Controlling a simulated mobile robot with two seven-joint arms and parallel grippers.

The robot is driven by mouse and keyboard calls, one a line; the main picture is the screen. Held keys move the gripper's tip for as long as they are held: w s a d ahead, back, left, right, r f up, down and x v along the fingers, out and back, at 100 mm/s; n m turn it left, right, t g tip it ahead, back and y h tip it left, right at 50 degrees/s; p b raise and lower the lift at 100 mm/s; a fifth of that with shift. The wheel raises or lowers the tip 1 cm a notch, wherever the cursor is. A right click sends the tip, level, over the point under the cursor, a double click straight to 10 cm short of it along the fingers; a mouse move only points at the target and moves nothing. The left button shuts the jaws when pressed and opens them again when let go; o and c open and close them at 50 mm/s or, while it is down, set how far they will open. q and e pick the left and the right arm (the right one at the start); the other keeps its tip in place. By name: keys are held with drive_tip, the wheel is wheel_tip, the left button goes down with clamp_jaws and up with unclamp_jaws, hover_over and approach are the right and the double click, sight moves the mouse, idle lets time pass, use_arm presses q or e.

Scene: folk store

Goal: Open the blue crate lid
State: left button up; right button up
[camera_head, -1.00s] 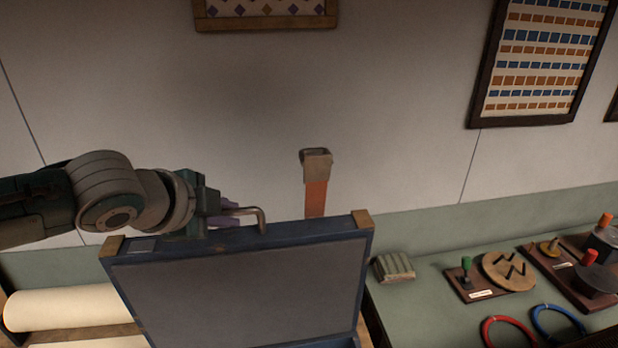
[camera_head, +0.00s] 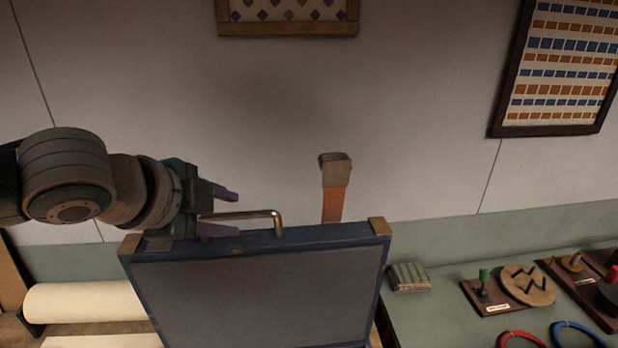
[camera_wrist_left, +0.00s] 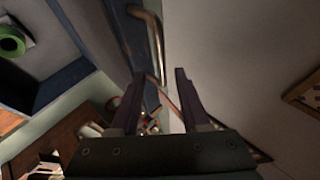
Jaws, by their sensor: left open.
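The blue crate lid (camera_head: 260,290) stands raised in the head view, its grey inner face toward me. It has brown corner blocks and a bent metal handle (camera_head: 262,213) along its top edge. My left gripper (camera_head: 232,213) is open at the left end of the handle, with its purple fingers apart. In the left wrist view the fingers (camera_wrist_left: 158,92) are spread and empty, and the handle (camera_wrist_left: 155,40) lies just beyond the tips. The crate's body is mostly below the head view; its open inside (camera_wrist_left: 45,75) shows in the wrist view. My right gripper is out of view.
Cream rolls (camera_head: 85,303) lie left of the lid. An orange strap with a tan end (camera_head: 335,175) stands behind it against the wall. The green counter (camera_head: 440,300) at right holds a ridged block (camera_head: 408,277), peg boards and coloured rings. Framed pieces hang on the wall.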

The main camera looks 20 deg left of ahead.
use_arm(q)
drive_tip(key=shift+b+v, duration=0.3)
drive_tip(key=shift+v, duration=1.95)
drive_tip(key=s+d+r+n+g+p, duration=0.1)
drive_tip(key=s+d+n+g+p, duration=0.2)
drive_tip(key=s, duration=0.7)
drive_tip(key=s+d+r+n+g+p, duration=0.1)
drive_tip(key=s+d+n+g+p, duration=0.2)
drive_tip(key=s+d+n+p, duration=0.2)
drive_tip(key=s+d+n, duration=0.1)
drive_tip(key=s+n, duration=0.2)
drive_tip(key=s, duration=0.2)
drive_tip(key=shift+n, duration=0.3)
drive_tip(key=shift+s+d+r, duration=0.1)
